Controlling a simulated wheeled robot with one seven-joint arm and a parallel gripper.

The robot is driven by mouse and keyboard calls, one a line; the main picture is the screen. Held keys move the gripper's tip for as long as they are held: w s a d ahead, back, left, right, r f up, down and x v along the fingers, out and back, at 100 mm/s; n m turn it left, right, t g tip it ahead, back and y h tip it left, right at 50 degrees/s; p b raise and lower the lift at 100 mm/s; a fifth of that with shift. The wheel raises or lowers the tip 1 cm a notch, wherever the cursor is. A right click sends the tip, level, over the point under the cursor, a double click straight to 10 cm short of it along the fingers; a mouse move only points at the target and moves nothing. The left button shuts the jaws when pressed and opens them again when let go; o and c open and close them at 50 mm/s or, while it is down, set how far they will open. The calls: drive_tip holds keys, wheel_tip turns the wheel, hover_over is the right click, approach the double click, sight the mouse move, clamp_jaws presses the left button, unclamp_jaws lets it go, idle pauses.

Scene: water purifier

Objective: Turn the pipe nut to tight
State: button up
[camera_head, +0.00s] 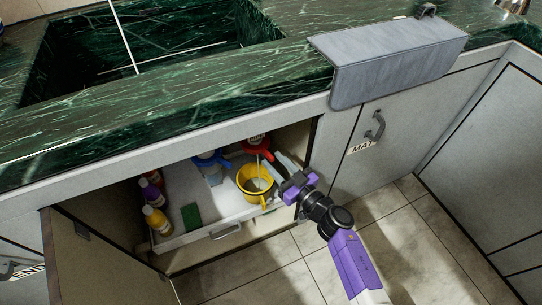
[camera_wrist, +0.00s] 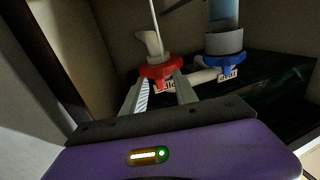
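A red pipe nut (camera_wrist: 160,70) with lobed wings sits on a white pipe in the wrist view. It also shows at the back of the open cabinet in the head view (camera_head: 257,143). A blue pipe nut (camera_wrist: 225,60) is to its right in the wrist view, and left of the red one in the head view (camera_head: 211,158). My gripper (camera_wrist: 163,80) points into the cabinet with its two fingers apart. The fingertips are at the near lower edge of the red nut; I cannot tell whether they touch it. My gripper also shows in the head view (camera_head: 278,160).
A yellow bucket (camera_head: 250,190) stands close to the left of my gripper. Several bottles (camera_head: 157,220) and a green sponge (camera_head: 191,217) are in the pull-out tray (camera_head: 228,232). An open cabinet door (camera_head: 90,265) is at left. A closed door (camera_head: 375,150) is at right.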

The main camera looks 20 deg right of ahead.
drive_tip(key=p+v, duration=0.1)
drive_tip(key=v, duration=0.4)
drive_tip(key=shift+s, duration=0.2)
